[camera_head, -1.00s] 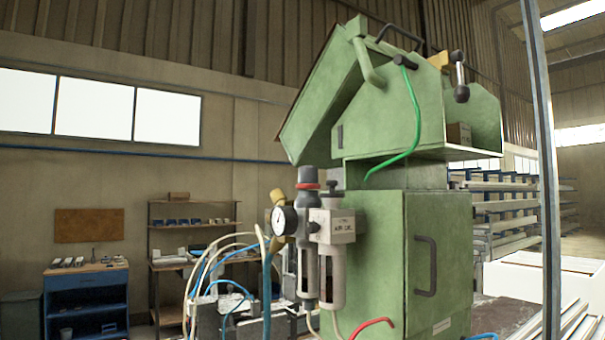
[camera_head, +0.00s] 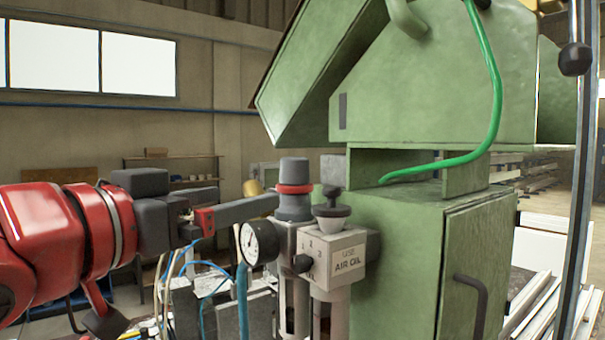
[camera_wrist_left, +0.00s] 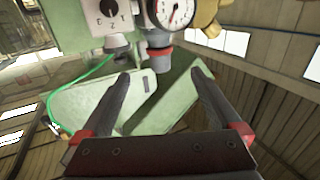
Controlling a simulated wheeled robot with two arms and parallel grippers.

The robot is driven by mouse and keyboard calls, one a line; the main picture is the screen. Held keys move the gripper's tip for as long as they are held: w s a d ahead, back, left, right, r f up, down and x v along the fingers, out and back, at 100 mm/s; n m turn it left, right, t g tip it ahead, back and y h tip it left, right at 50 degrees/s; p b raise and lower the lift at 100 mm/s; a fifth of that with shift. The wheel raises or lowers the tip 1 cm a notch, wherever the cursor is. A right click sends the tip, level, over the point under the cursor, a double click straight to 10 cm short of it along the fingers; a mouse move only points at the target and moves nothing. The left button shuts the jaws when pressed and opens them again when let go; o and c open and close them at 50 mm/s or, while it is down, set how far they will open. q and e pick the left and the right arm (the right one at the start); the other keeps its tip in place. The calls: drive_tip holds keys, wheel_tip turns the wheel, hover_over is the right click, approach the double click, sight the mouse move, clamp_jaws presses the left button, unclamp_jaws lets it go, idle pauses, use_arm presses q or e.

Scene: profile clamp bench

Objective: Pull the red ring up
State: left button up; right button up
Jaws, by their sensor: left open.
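The red ring (camera_head: 295,188) sits around the dark grey regulator knob (camera_head: 294,207), below its top cap, on the air unit at the front of the green machine. In the left wrist view the ring (camera_wrist_left: 160,52) shows upside down, beyond and between the fingertips. My left gripper (camera_head: 270,204) comes in from the left, with its fingers pointing at the knob. It is open and empty, its near fingertip just left of the ring and slightly lower. I cannot tell whether it touches. My left gripper also shows in the wrist view (camera_wrist_left: 160,75). My right gripper is in neither view.
A pressure gauge (camera_head: 260,242) sits just below the left fingertips. A green hose (camera_head: 493,110) hangs from the green machine (camera_head: 400,250). Hoses lie below the gripper.

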sight(305, 182)
use_arm(q)
drive_tip(key=x, duration=1.6)
drive_tip(key=shift+w+d+r, duration=0.15)
drive_tip(key=shift+w+d, duration=0.15)
drive_tip(key=shift+d, duration=0.05)
clamp_jaws()
